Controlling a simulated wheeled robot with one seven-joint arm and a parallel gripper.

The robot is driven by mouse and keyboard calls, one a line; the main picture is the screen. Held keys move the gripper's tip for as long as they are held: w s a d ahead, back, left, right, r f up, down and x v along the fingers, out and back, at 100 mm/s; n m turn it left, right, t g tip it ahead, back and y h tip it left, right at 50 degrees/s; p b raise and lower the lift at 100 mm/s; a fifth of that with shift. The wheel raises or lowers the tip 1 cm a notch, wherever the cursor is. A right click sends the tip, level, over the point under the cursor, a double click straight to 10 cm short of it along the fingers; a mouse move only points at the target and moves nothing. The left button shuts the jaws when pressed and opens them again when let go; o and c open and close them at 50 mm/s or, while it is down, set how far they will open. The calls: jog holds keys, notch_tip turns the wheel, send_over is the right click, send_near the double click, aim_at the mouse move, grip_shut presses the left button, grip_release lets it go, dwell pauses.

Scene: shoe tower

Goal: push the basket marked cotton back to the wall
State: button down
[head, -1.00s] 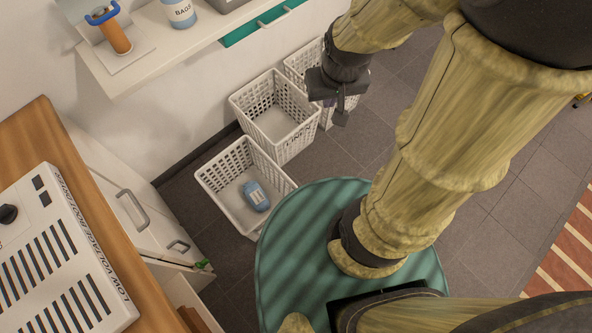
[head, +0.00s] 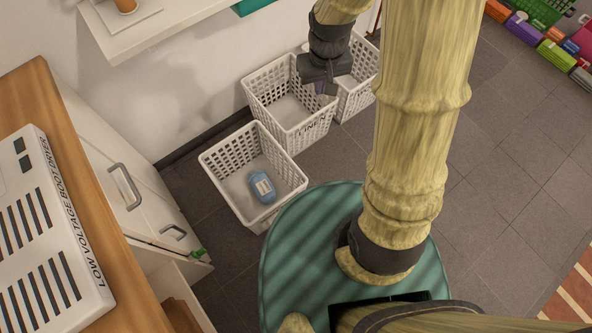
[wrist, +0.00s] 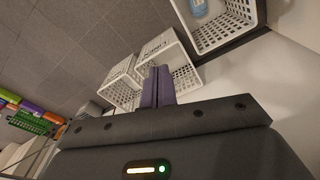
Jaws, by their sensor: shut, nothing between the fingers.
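Three white lattice baskets stand on the floor by the wall. The nearest basket (head: 222,178) holds a blue bottle (head: 262,187) and shows no readable mark. The middle basket (head: 310,137) is marked LINEN and looks empty; its mark also shows in the wrist view (wrist: 158,44). The far basket (head: 361,88) is partly hidden behind my gripper and arm; it also shows in the wrist view (wrist: 121,84). I can read no cotton mark on any of them. My gripper (head: 326,90) is shut and empty, over the far side of the LINEN basket; I cannot tell if it touches.
A white shelf (head: 150,38) juts from the wall above the baskets. A wooden counter (head: 88,215) with a boot dryer (head: 45,235) and white drawers stand at the left. Coloured boxes (head: 523,28) lie far right. The grey floor right of the baskets is clear.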

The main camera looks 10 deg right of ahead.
jog(key=n+g+b, duration=0.1)
jog(key=n+b, duration=0.1)
jog(key=b, duration=0.7)
send_over(297, 169)
jog(key=w, duration=0.8)
notch_tip(297, 169, down, 19)
jog(key=a+f+b, duration=0.2)
jog(key=f, duration=0.5)
jog(key=w+a+f+n+g+b, duration=0.1)
jog(key=a+f+b, duration=0.1)
jog(key=f, duration=0.5)
jog(key=w+a+f+n+h+b, duration=0.1)
jog(key=a+f+b, duration=0.1)
jog(key=f+b, duration=0.2)
jog(key=shift+w+a+f+g, duration=0.1)
jog(key=shift+a+f+g, duration=0.1)
jog(key=shift+f, duration=0.55)
jog(key=shift+a+f+g, duration=0.1)
jog(key=shift+f+g, duration=0.1)
jog(key=shift+f, duration=0.5)
jog(key=shift+d, duration=0.1)
